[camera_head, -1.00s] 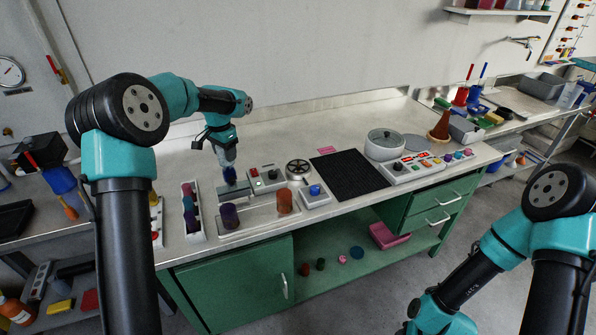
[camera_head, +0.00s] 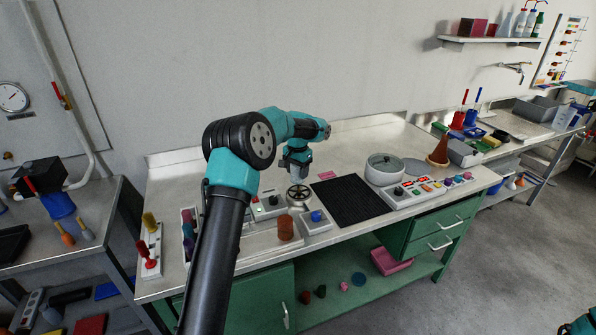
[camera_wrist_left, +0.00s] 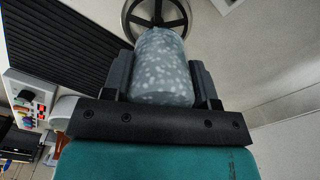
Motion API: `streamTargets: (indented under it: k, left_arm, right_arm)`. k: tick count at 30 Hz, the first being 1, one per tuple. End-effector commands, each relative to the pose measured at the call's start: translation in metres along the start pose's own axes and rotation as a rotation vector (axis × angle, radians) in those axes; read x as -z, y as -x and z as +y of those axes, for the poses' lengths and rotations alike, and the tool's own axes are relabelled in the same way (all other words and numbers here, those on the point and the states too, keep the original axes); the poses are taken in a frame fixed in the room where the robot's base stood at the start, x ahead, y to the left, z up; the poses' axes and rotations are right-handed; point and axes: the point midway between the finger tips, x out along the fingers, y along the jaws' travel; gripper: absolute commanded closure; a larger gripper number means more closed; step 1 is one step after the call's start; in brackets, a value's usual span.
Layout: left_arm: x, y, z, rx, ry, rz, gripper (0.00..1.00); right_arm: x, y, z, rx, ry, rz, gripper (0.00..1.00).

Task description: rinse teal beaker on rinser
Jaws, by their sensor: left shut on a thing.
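My left gripper (camera_head: 296,163) is shut on a beaker, just above and behind the round rinser (camera_head: 298,194) in the head view. In the left wrist view the beaker (camera_wrist_left: 164,68) is pale grey-teal with light speckles, held between both dark fingers (camera_wrist_left: 160,85). The spoked ring of the rinser (camera_wrist_left: 158,14) shows just past the beaker's far end. The beaker appears apart from the rinser, but I cannot tell the gap. In the head view the beaker is small and mostly hidden by the gripper.
A black mat (camera_head: 350,201) lies right of the rinser. A box with a blue knob (camera_head: 316,217) is in front of it, and a box with a black knob (camera_head: 271,203) is left. An orange-brown cylinder (camera_head: 285,228) stands on a tray nearby. A lidded pot (camera_head: 385,168) stands further right.

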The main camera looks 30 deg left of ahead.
Motion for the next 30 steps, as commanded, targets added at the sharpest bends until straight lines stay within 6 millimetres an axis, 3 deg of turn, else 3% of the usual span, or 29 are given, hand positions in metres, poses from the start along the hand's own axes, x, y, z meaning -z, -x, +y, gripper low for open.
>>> streamTargets:
  k: [16, 30]
  left_arm:
    - [0.001, -0.004, -0.002, 0.000, 0.011, 0.000, 0.70]
    - [0.001, -0.030, -0.002, 0.000, 0.011, 0.000, 0.70]
  right_arm:
    - [0.000, 0.000, 0.000, 0.000, 0.000, 0.000, 0.57]
    - [0.000, 0.000, 0.000, 0.000, 0.000, 0.000, 0.57]
